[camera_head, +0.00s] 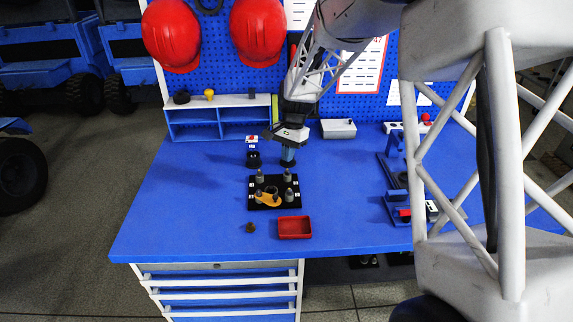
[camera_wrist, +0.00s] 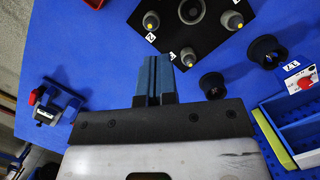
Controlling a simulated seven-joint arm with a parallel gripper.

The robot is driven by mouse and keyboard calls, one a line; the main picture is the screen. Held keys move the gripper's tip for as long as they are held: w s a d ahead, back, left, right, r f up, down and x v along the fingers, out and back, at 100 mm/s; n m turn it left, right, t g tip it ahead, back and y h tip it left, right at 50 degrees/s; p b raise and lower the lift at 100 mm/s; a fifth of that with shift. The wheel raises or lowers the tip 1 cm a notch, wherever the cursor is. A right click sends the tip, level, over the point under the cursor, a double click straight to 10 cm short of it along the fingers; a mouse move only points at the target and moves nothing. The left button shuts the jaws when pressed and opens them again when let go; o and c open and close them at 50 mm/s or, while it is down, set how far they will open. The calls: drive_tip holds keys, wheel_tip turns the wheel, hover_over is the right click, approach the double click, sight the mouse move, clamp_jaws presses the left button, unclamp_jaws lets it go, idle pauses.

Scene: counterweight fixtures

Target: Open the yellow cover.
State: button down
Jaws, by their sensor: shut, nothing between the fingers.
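The yellow cover (camera_head: 267,199) lies at the front part of a black fixture plate (camera_head: 251,206) on the blue bench, among several grey posts. In the wrist view the plate (camera_wrist: 218,45) shows at the top with posts and a round socket (camera_wrist: 191,11); the yellow cover cannot be made out there. My gripper (camera_head: 288,162) is above the bench behind the plate, apart from the cover. In the wrist view its blue fingers (camera_wrist: 153,68) are together with nothing between them, beside the plate's corner.
A red tray (camera_head: 295,235) and a small dark part (camera_head: 250,228) lie in front of the plate. A dark part with a red-topped label (camera_head: 252,150) stands behind left. A blue bracket fixture (camera_head: 392,172) stands right. The bench's left side is clear.

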sight(275, 196)
drive_tip(key=shift+r, duration=0.35)
drive_tip(key=c, duration=1.7)
unclamp_jaws()
drive_tip(key=o, duration=0.5)
drive_tip(key=shift+s+a+f, duration=0.25)
drive_tip(key=shift+s, duration=0.05)
drive_tip(key=shift+c, duration=0.2)
drive_tip(key=shift+o, duration=1.1)
drive_tip(key=s+a+f+n, duration=0.1)
drive_tip(key=s+a+f+n+t+h, duration=0.1)
drive_tip(key=s+n, duration=0.1)
drive_tip(key=s+a+f+n+t, duration=0.1)
drive_tip(key=s+n, duration=0.1)
drive_tip(key=shift+s+a+f+h, duration=0.2)
drive_tip(key=shift+a+h, duration=0.1)
drive_tip(key=shift+a, duration=0.1)
drive_tip(key=shift+w+f, duration=0.1)
drive_tip(key=shift+f, duration=3.75)
